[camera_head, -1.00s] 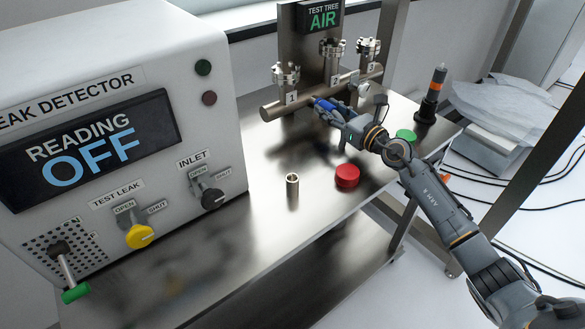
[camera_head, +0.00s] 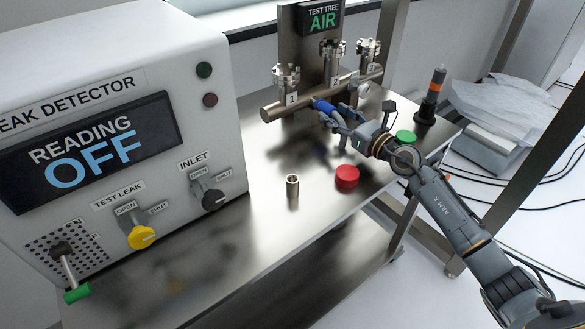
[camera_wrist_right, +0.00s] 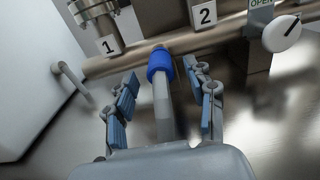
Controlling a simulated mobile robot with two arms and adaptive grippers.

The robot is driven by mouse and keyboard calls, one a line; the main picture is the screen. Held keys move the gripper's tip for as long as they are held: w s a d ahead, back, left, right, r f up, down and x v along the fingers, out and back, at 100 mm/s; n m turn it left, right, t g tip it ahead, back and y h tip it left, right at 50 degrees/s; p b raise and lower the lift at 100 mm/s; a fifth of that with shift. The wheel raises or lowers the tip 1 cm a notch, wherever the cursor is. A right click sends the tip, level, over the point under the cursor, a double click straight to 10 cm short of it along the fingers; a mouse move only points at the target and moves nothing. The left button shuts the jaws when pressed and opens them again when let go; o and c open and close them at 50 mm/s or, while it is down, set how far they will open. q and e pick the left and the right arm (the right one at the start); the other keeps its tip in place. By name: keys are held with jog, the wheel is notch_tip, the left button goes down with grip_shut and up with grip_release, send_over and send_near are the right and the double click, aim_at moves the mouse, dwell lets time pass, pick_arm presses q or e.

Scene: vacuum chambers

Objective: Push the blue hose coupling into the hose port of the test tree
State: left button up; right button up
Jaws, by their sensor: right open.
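The test tree's horizontal pipe (camera_head: 273,111) carries valves 1, 2 and 3 and a display reading AIR (camera_head: 323,20). The blue hose coupling (camera_head: 323,105) is at the pipe's front, between labels 1 and 2. In the right wrist view the blue coupling (camera_wrist_right: 160,65) appears against the pipe (camera_wrist_right: 225,34), with a grey stem (camera_wrist_right: 163,105) running back from it. The port itself is hidden, so how deep it sits cannot be told. My right gripper (camera_wrist_right: 165,98) is open, its fingers apart on either side of the stem, behind the coupling. My left gripper is not in view.
The leak detector (camera_head: 130,60), reading OFF, fills the left side. A small metal cylinder (camera_head: 292,186), a red puck (camera_head: 347,176) and a green one (camera_head: 405,136) stand on the steel table. A black-orange lamp (camera_head: 432,95) is at the right edge.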

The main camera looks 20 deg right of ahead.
jog(key=shift+v, duration=2.25)
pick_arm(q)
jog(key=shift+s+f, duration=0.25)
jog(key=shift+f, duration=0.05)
